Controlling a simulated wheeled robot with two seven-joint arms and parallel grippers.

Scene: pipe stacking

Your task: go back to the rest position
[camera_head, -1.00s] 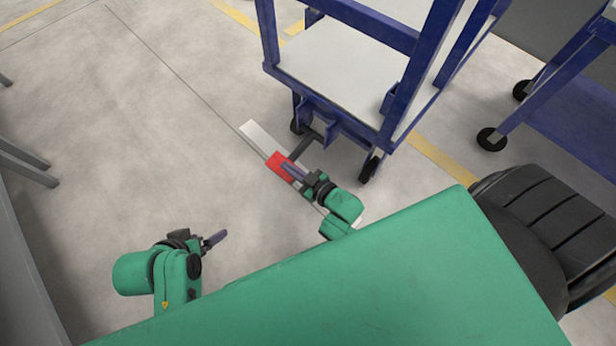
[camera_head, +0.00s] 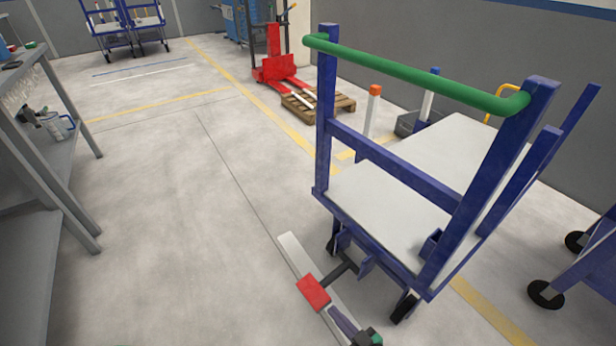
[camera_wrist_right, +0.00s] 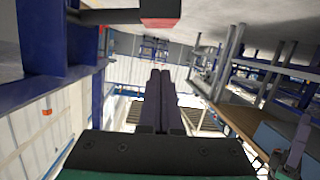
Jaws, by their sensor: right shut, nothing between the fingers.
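My right gripper (camera_head: 341,318) is at the bottom edge of the head view, low in front of the blue cart. In the right wrist view its two fingers (camera_wrist_right: 160,76) lie together, with nothing between them. Just beyond it in the head view is the red end (camera_head: 313,291) of the cart's dark tow bar. The bar also shows at the top of the right wrist view, with its red end (camera_wrist_right: 160,22) apart from the fingers. My left gripper is outside the head view.
The blue cart (camera_head: 390,165) with a green handle stands close on the right. A second blue cart (camera_head: 590,250) is at the right edge. A grey workbench (camera_head: 60,150) stands at left. A red pallet truck (camera_head: 278,65) and wooden pallet (camera_head: 318,103) are farther back. The middle floor is clear.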

